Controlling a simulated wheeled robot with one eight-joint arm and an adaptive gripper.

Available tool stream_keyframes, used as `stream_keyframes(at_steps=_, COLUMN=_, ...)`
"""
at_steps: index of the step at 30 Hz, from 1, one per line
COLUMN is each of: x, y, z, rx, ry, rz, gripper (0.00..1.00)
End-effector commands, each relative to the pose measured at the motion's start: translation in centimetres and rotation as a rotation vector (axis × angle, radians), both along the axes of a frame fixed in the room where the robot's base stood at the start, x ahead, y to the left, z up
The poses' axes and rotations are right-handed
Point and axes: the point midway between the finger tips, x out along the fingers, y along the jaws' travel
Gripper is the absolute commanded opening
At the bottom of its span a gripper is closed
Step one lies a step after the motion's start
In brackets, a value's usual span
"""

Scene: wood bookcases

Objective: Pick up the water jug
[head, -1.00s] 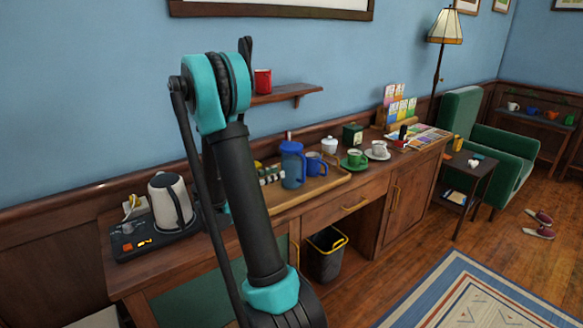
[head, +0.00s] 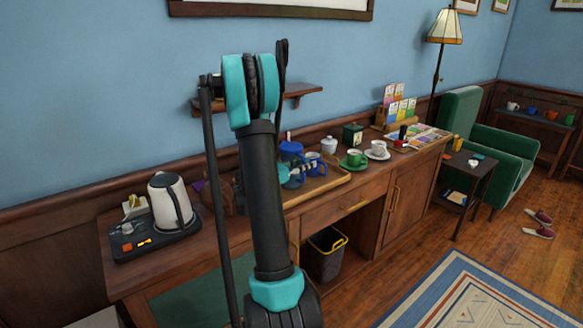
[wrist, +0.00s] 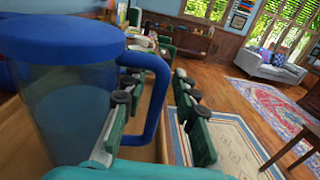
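The water jug has a blue lid, a blue handle and a see-through bluish body. In the head view the jug (head: 291,149) stands on the wooden tray, partly hidden by my arm and gripper. In the wrist view the jug (wrist: 65,85) fills the left side, upright, with its handle on the right. My gripper (wrist: 158,88) is open, with one finger on each side of the handle in the picture; the left finger is over the jug's body. I cannot tell whether the fingers touch the handle. In the head view my gripper (head: 302,169) is in front of the jug.
A blue mug (head: 315,158) stands close on the jug's right. The tray (head: 330,184) sits on the wooden sideboard (head: 330,209). A green cup (head: 355,157) and a white cup (head: 378,148) stand further right. A kettle (head: 170,202) is at the left.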

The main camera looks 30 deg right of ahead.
Motion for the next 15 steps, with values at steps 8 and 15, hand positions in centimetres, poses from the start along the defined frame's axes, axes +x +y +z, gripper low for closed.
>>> stream_keyframes(at_steps=8, x=0.0, y=-2.8, z=0.0, rx=0.000, ry=0.000, rz=-0.001, gripper=0.28)
stream_keyframes(at_steps=15, x=0.1, y=-2.9, z=0.0, rx=0.000, ry=0.000, rz=0.000, gripper=0.26)
